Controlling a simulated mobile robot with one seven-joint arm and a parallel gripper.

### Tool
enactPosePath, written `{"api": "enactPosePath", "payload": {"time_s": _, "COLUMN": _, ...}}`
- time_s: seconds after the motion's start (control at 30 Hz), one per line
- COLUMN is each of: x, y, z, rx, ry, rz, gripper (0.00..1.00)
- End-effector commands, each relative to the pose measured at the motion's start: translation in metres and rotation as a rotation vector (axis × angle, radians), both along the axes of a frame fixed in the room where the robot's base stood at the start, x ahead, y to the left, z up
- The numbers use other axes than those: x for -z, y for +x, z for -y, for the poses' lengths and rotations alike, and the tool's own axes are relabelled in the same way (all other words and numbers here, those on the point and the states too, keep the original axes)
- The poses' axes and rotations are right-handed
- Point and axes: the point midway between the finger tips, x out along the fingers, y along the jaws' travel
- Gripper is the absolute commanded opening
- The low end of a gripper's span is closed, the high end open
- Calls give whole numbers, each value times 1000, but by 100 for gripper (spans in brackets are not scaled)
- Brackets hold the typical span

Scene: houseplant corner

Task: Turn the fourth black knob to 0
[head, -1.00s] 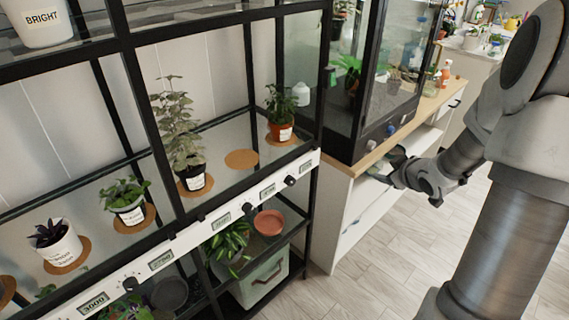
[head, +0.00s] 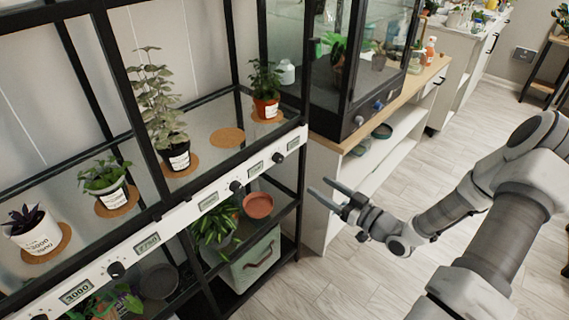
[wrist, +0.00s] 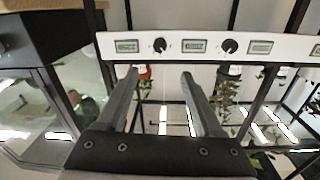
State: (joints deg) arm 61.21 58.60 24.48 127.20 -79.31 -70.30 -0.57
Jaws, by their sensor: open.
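A white rail (head: 180,217) along the shelf front carries several black knobs and small displays. Counting from the left, the fourth knob (head: 278,157) sits near the rail's right end, between two displays; the third knob (head: 236,187) is left of it. In the wrist view, the fourth knob (wrist: 160,45) is left of the third knob (wrist: 229,46). The nearby display digits are too small to read. My gripper (head: 320,187) is open and empty, in front of the rail's right end and apart from it. In the wrist view, its fingertips (wrist: 160,73) appear just below the fourth knob.
Potted plants stand on the glass shelf above the rail. A terracotta saucer (head: 258,205) and a grey-green bin (head: 252,262) are on lower shelves. A glass cabinet (head: 345,75) stands on a wooden-topped unit to the right. The floor between is clear.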

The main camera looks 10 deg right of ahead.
Motion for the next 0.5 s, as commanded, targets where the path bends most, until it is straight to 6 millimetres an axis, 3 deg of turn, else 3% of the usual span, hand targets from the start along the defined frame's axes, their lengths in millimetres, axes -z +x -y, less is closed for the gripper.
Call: {"api": "enactPosePath", "payload": {"time_s": 0.5, "x": 1, "y": 94, "z": -62, "rx": -3, "ry": -3, "rz": 0, "gripper": 68}}
